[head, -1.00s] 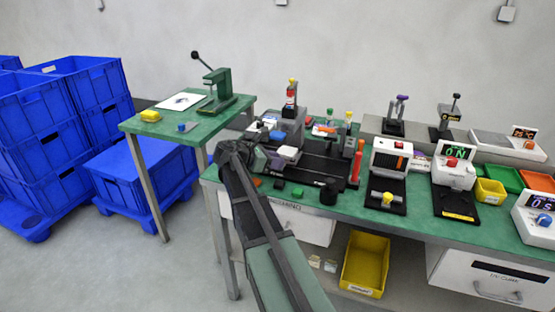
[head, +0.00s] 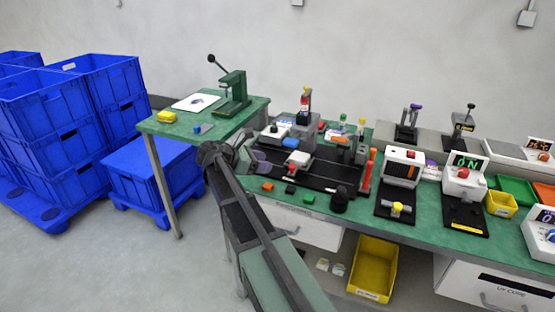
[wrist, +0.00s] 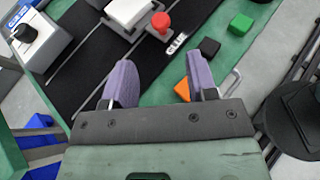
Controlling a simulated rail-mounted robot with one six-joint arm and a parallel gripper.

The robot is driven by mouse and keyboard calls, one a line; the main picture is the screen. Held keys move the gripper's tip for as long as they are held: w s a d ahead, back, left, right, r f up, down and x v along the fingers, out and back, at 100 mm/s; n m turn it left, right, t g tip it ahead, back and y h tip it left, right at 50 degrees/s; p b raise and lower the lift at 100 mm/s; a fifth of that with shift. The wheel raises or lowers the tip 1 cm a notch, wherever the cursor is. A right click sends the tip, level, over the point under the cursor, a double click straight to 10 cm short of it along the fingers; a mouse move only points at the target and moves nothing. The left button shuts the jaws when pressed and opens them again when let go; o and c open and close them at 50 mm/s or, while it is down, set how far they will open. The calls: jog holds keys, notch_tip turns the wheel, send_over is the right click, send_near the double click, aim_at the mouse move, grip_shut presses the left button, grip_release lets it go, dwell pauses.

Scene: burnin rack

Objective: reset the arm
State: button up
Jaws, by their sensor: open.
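My gripper (wrist: 155,88) is open in the wrist view, with two purple fingers apart and nothing between them. It hangs over the left end of the black fixture plate (wrist: 82,62) on the green bench. In the head view my gripper (head: 255,160) is at the bench's left end, partly hidden by my arm. An orange block (wrist: 182,90) lies just by the right finger. A black block (wrist: 209,46) and a green block (wrist: 240,24) lie farther off. A white device with a red knob (wrist: 161,20) sits beyond the fingertips.
A small side table (head: 185,130) with a green press (head: 234,92) stands left of the bench. Stacked blue crates (head: 65,120) fill the far left. White boxes with displays, a yellow bin (head: 501,203) and small fixtures crowd the bench's right. A yellow tub (head: 373,268) is below.

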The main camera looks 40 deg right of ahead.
jog(key=shift+w+a+r, duration=0.15)
jog(key=shift+a+r, duration=0.1)
jog(key=shift+a, duration=0.3)
jog(key=shift+a+f+m, duration=0.1)
jog(key=shift+f+m, duration=0.25)
jog(key=shift+m, duration=0.75)
jog(key=s+a+f+m+t+y, duration=0.1)
jog(key=s+a+f+m+y, duration=0.25)
jog(key=s+a, duration=0.4)
jog(key=s+a+f+m+t+y, duration=0.1)
jog(key=s+a+f+m+y, duration=0.2)
jog(key=s+a+m+y, duration=0.45)
jog(key=s+a+f+m+t+y, duration=0.15)
jog(key=s+a+f, duration=0.3)
jog(key=a, duration=0.45)
notch_tip(320, 180, up, 15)
jog(key=w+p, duration=0.1)
jog(key=p, duration=1.2)
jog(key=shift+p, duration=0.4)
